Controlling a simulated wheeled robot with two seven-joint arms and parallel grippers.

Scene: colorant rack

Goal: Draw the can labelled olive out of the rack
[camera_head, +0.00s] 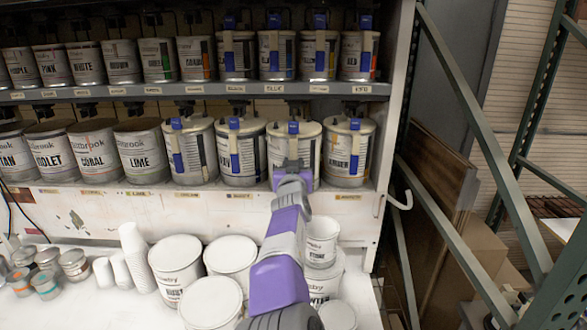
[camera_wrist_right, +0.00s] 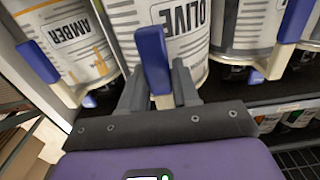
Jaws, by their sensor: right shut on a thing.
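The can labelled olive (camera_wrist_right: 196,38) fills the top middle of the right wrist view, its label readable. In the head view the olive can (camera_head: 309,148) is the third blue-handled can on the lower shelf, partly hidden behind my right arm. A handle with a blue tip (camera_wrist_right: 153,55) stands out in front of it. My right gripper (camera_wrist_right: 158,82) has its grey fingers on both sides of this handle and is shut on it. In the head view my right gripper (camera_head: 291,171) is in front of the can. The can stands in the rack row. My left gripper is not in view.
The amber can (camera_head: 347,152) stands close on the right, and another blue-handled can (camera_head: 240,155) close on the left. A shelf (camera_head: 230,90) with more cans runs above. White tubs (camera_head: 174,265) and small tins (camera_head: 74,263) crowd the counter below. A green metal frame (camera_head: 480,140) stands at right.

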